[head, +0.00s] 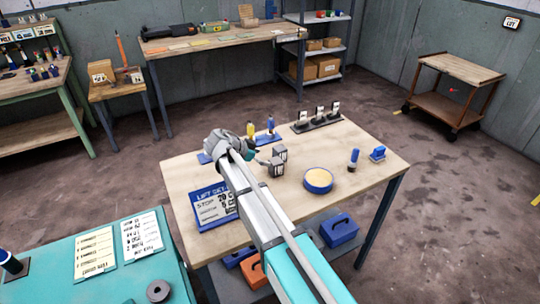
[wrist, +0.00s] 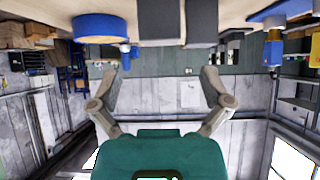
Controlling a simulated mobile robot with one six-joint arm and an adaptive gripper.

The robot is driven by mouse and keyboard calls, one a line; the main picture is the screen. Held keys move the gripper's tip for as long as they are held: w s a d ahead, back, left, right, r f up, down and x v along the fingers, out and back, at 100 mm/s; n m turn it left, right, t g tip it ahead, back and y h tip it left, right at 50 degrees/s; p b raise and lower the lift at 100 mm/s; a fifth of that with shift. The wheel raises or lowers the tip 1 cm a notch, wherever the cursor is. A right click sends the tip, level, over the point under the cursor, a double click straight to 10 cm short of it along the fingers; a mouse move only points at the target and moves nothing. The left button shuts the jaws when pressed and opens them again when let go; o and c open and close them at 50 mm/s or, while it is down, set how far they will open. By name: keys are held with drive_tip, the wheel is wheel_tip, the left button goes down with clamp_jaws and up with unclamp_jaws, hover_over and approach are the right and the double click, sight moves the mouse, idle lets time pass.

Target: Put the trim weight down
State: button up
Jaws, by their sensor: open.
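Two dark grey blocks with pale labelled faces stand close together on the wooden table: one behind (head: 280,152) and one in front (head: 277,168). I cannot tell which, if either, is the trim weight. They also show at the top of the upside-down wrist view, as a left block (wrist: 159,22) and a right block (wrist: 202,20). My gripper (head: 263,160) is just left of the blocks in the head view. In the wrist view my gripper (wrist: 160,78) has its fingers spread wide, with nothing between them. The blocks are beyond the fingertips, apart from them.
A blue round dish (head: 318,181) with a pale top stands to the right. A blue-white sign board (head: 213,206) lies at the front left. Blue and yellow bottles (head: 251,130) and a dark rack (head: 316,119) of tagged pieces stand behind.

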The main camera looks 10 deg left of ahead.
drive_tip(key=shift+p+v, duration=1.2)
drive_tip(key=shift+v, duration=1.3)
